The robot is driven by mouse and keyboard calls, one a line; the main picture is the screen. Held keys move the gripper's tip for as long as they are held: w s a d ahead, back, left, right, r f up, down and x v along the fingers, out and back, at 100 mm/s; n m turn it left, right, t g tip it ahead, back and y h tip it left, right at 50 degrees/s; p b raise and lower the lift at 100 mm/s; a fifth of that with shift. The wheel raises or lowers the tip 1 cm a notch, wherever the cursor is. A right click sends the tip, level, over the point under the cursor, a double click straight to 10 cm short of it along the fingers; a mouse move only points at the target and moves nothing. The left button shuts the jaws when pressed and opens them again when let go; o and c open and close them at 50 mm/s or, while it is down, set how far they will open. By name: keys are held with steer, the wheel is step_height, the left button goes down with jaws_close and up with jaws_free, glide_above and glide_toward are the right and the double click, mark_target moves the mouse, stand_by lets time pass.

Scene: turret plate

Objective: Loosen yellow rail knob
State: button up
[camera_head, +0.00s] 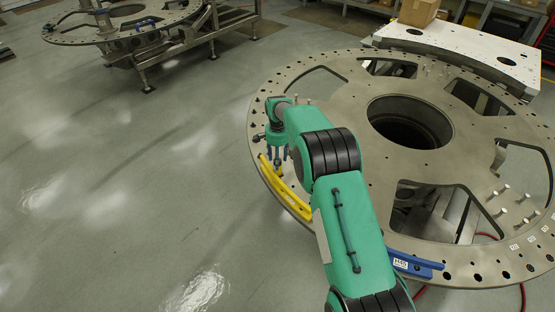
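The yellow rail (289,197) is a curved bar along the near left rim of the round metal turret plate (345,103). My gripper (276,165) points down over the rail's far upper end, at the plate's left edge. Its fingers are small here, and I cannot tell whether they touch anything. I cannot make out the rail's knob; the gripper may hide it. My green arm reaches in from the bottom and covers part of the plate.
A blue rail (414,264) sits on the plate's near rim, right of my arm. Several pegs stand on the plate's right side. Another turret plate (128,22) on a stand is at the back left. A white slab (470,50) lies behind. The left floor is clear.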

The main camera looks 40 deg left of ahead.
steer(key=c, duration=1)
steer(key=shift+n+b, duration=1.15)
steer(key=shift+n, duration=0.35)
steer(key=n+b, duration=0.2)
steer(key=n, duration=0.3)
steer(key=n+b, duration=0.1)
steer(key=n, duration=0.4)
steer(key=shift+n, duration=0.4)
steer(key=shift+r+n+b, duration=0.1)
steer(key=shift+n+b, duration=0.45)
steer(key=shift+n, duration=1.55)
